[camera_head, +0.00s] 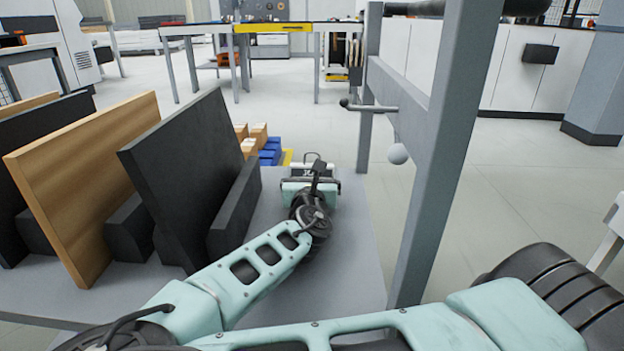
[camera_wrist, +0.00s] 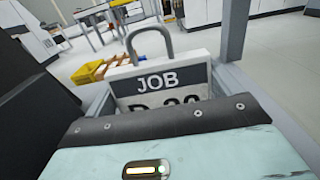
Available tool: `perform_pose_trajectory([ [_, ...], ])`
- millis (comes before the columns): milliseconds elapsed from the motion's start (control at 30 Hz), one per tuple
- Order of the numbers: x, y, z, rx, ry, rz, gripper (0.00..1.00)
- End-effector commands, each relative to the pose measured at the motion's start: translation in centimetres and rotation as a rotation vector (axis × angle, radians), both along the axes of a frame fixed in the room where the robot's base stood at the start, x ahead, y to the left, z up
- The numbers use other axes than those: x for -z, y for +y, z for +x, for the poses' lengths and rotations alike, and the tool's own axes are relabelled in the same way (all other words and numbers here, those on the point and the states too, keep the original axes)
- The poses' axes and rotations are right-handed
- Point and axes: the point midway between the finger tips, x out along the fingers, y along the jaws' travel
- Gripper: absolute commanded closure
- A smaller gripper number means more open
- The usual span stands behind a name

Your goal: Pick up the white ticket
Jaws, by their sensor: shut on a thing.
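The white ticket (camera_wrist: 200,66) is upright in the wrist view, with a dark band reading "JOB", a partly hidden line of large characters below it and a grey loop on top. In the head view only a small white part of the ticket (camera_head: 300,171) shows beyond my gripper. My gripper (camera_head: 311,186) is at the far end of the grey table and is shut on the ticket. Its fingertips are hidden behind its own pale green body, which covers the ticket's lower part in the wrist view.
Black and wooden panels (camera_head: 85,185) stand upright in dark holders left of my arm. Wooden blocks and blue bins (camera_head: 268,152) lie beyond them. A grey frame post (camera_head: 440,150) rises close on the right. Open floor (camera_head: 270,110) lies behind the table.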

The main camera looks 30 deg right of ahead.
Motion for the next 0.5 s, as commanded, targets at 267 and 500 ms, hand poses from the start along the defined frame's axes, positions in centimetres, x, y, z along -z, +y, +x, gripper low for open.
perform_pose_trajectory([
  [267,-1.4,0.0,0.0,0.000,-0.001,0.000,0.31],
  [500,-6.1,0.0,0.0,0.000,-0.003,0.001,0.31],
])
